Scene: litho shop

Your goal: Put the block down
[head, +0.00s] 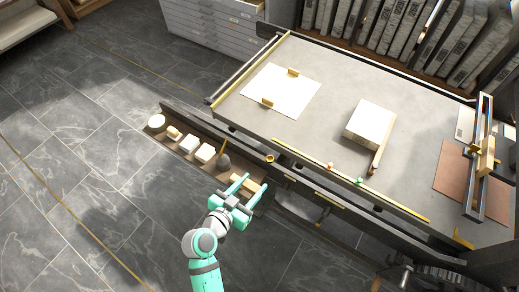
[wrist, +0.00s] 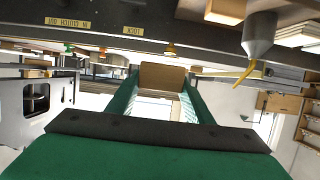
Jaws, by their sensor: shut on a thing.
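My gripper (head: 252,186) is at the right end of the long narrow tray (head: 176,151) along the press's front side. Its two teal fingers are shut on a small tan block (head: 244,182). In the wrist view the block (wrist: 162,77) sits between the tips of the green fingers, its flat brown face towards the camera. I cannot tell whether the block touches the tray or hangs above it.
Left of my gripper the tray holds a grey cone-shaped tool (head: 223,161) with a yellow stem, several pale blocks (head: 204,153) and a white round item (head: 156,121). The press bed (head: 330,100) lies behind, holding a paper sheet (head: 284,88) and a thick pale slab (head: 369,123). The floor in front is clear.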

